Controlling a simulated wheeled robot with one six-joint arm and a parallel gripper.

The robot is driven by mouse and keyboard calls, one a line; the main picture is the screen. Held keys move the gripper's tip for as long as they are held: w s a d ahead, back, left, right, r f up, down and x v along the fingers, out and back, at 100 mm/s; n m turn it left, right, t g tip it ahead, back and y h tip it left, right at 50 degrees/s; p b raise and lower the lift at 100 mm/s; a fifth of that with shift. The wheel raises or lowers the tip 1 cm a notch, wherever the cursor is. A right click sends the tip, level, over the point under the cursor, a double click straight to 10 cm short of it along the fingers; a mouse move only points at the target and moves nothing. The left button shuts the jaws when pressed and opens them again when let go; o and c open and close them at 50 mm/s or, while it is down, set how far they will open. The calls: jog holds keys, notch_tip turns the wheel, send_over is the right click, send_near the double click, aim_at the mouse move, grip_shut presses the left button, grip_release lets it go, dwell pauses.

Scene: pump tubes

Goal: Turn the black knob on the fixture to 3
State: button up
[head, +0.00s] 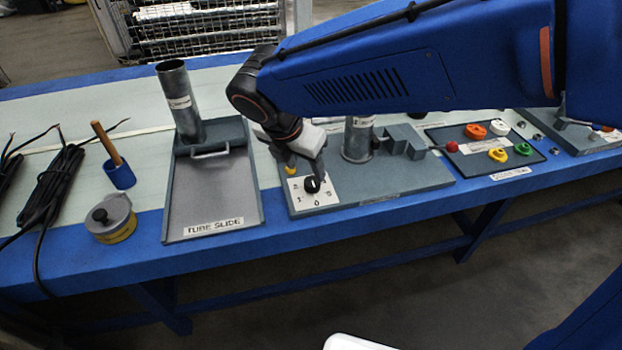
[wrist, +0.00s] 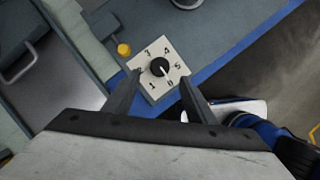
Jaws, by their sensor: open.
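The black knob (wrist: 159,67) sits on a white numbered dial plate (wrist: 150,88) in the wrist view. Its pale pointer line appears to point toward the 0 mark, at the plate's lower right there; the 3 is on the upper-left side. In the head view the knob (head: 312,184) is on the near left corner of the grey fixture (head: 385,188). My gripper (wrist: 160,80) is open and empty, with one finger on each side of the dial in the wrist view. I cannot tell how far above the knob the fingertips are.
A yellow knob (wrist: 124,50) stands close to the dial. A metal tube (head: 358,140) rises from the same fixture. The tube slide tray (head: 213,190) is to the left, and a board with coloured parts (head: 485,150) to the right. The table's blue edge (head: 390,210) is close in front.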

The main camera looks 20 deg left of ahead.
aim_at(312, 181)
jog(key=x, duration=0.7)
jog(key=shift+w+f, duration=0.15)
jog(key=shift+f, duration=0.2)
jog(key=shift+c, duration=0.6)
jog(key=c, duration=0.9)
